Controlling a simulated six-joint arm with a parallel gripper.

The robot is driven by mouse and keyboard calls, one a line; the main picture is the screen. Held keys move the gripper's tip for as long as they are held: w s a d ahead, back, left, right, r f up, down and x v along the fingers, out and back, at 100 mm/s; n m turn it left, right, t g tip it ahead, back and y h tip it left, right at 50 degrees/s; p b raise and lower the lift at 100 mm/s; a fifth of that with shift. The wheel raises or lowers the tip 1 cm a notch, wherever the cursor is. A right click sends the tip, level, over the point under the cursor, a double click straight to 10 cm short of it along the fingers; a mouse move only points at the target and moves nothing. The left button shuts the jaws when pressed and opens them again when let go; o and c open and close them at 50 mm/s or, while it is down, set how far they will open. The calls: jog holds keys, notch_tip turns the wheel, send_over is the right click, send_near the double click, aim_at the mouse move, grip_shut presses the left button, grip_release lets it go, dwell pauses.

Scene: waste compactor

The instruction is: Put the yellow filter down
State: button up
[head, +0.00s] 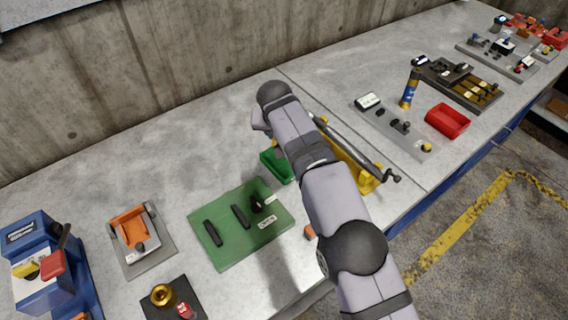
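My arm reaches up across the middle of the head view and bends at a dark joint. My gripper is hidden behind the arm, so whether it holds anything does not show. I cannot pick out the yellow filter with certainty. A yellow stand (366,181) with a long grey rod lies just right of my arm, partly covered by it. A gold round part (162,295) sits on a dark plate at the lower left. A small yellow piece (25,270) shows on the blue machine (42,243) at the far left.
A green bin (277,166) stands beside my arm, above a green board (229,240) with black parts. An orange device (132,229) is further left. At right are a grey panel (386,126), a blue and gold cylinder (408,90) and a red bin (447,121). The bench's back left is clear.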

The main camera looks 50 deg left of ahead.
aim_at(283, 166)
jog(key=shift+f+p, duration=1.15)
jog(key=shift+f, duration=3.85)
jog(key=shift+f, duration=0.15)
jog(key=o, duration=0.8)
jog(key=shift+r, duration=0.2)
jog(key=shift+r, duration=0.1)
jog(key=b+v, duration=0.3)
jog(key=v, duration=0.8)
jog(key=shift+s+d+r+b, duration=0.2)
jog(key=shift+r+b, duration=0.05)
jog(key=shift+b, duration=0.1)
